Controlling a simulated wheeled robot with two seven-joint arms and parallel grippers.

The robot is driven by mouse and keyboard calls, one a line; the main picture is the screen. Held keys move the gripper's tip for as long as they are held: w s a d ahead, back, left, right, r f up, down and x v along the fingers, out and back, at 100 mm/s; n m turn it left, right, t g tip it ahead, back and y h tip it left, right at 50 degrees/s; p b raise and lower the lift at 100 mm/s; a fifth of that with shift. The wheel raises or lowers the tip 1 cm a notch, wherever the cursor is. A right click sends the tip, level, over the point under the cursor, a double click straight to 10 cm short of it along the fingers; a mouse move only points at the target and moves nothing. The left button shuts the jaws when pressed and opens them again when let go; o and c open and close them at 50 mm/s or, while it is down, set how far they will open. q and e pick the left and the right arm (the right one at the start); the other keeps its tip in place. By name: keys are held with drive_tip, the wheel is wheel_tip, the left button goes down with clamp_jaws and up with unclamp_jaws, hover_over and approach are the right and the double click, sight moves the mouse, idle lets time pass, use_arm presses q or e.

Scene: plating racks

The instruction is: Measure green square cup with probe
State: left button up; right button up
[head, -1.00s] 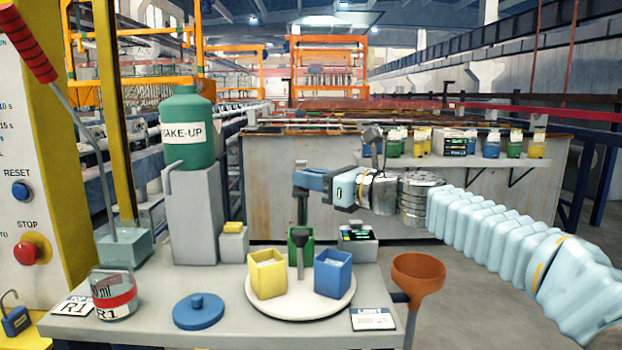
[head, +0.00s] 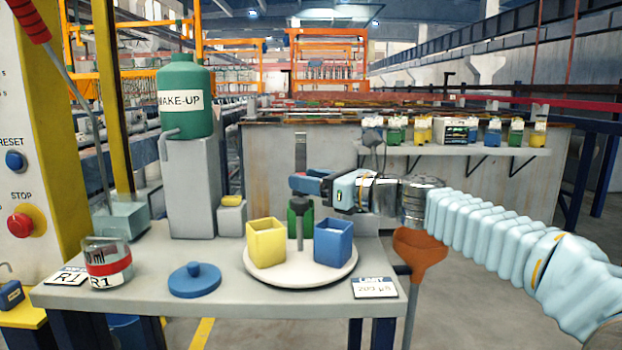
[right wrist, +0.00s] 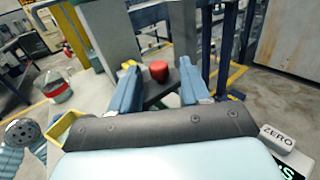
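I cannot tell whether that stem is the probe or a turntable handle. A grey upright post (head: 300,152) rises behind the cup, partly covered by my gripper. My right gripper (head: 302,184) points left above and behind the cup. The cup's inside is hidden. My left gripper is out of view.
A yellow cup (head: 266,246) and blue cup (head: 333,244) stand on the turntable. The blue lid (head: 195,281), beaker (head: 107,262) and limit card (head: 375,287) share the table. A ZERO label (right wrist: 278,137) shows below my right gripper.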

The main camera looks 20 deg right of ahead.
drive_tip(key=b+v, duration=0.1)
drive_tip(key=v, duration=1.2)
drive_tip(key=shift+s+d, duration=0.25)
drive_tip(key=shift+s, duration=0.05)
idle(1.2)
